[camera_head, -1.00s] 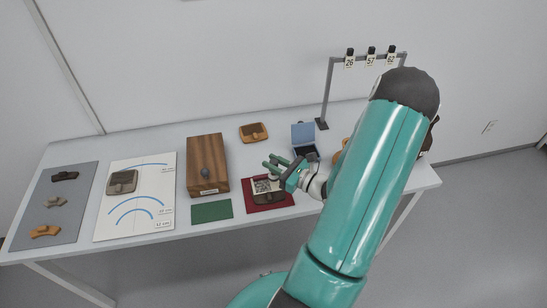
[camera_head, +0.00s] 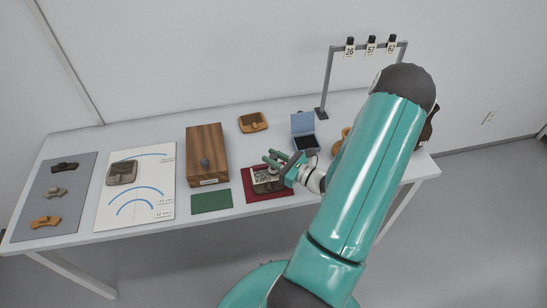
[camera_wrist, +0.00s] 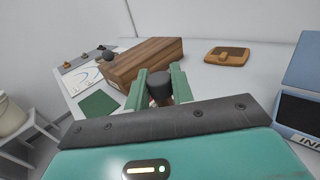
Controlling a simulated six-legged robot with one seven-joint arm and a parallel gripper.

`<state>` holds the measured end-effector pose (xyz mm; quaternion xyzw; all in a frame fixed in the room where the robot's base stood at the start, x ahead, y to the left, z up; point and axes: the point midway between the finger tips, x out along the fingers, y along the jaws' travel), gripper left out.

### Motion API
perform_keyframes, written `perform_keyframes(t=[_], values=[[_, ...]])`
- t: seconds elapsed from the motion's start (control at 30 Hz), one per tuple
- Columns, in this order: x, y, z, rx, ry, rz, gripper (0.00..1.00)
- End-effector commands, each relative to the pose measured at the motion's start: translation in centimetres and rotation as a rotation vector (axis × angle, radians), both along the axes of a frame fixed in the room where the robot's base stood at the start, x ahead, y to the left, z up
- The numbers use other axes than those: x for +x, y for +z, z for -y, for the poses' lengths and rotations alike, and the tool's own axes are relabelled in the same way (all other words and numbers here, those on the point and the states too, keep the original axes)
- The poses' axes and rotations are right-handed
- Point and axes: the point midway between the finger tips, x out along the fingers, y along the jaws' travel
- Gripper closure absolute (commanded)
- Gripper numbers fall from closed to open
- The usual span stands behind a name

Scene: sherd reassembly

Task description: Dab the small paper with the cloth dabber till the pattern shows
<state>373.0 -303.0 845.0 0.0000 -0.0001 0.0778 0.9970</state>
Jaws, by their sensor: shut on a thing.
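My gripper (camera_head: 274,160) is over the dark red mat (camera_head: 282,195) at the front of the table. In the wrist view its two green fingers (camera_wrist: 160,84) are shut on a dark rounded knob, the handle of the cloth dabber (camera_wrist: 160,92). The dabber's pale lower part shows under the fingers in the head view. The small paper (camera_head: 260,177) lies on a brown piece on the mat, with a dark pattern on its pale face. The gripper and dabber hide part of it. I cannot tell whether the dabber touches it.
A wooden box (camera_head: 207,150) with a grey knob stands left of the mat, behind a green pad (camera_head: 211,202). An open blue case (camera_head: 303,130) is close behind the gripper at right. An orange-brown tray (camera_head: 253,122) lies at the back. A white chart (camera_head: 135,195) lies further left.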

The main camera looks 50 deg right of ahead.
Motion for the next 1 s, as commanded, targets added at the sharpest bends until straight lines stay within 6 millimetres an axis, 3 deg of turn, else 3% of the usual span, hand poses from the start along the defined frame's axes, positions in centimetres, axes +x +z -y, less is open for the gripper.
perform_keyframes(t=[1.0], values=[[0.0,-1.01,0.03,0.0,0.0,0.0,0.99]])
